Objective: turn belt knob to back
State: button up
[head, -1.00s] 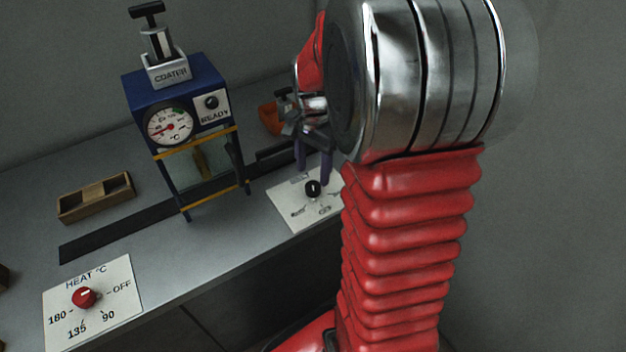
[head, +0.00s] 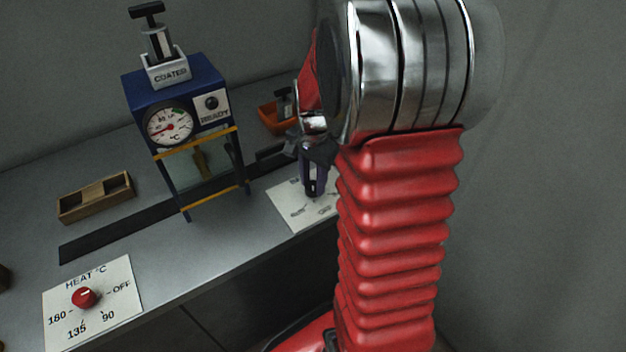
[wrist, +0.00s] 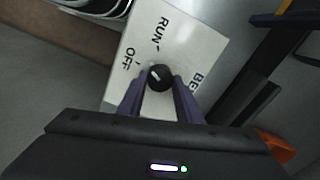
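The belt knob is a small black round knob (wrist: 159,77) with a white mark on a white plate. In the wrist view OFF, RUN and part of BELT can be read on the plate (wrist: 190,50); no BACK label shows. The mark is slanted; I cannot tell exactly where it points. My gripper (wrist: 160,83) has its two purple fingers on either side of the knob, close to it; whether they press on it is unclear. In the head view the fingers of my gripper (head: 314,190) are low over the plate (head: 285,203) and hide the knob.
A blue coater (head: 175,88) with dial and READY lamp stands over a dark belt strip (head: 120,232), left of my gripper. An orange tray (head: 274,122) is behind.

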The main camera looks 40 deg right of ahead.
jog(key=c, duration=0.5)
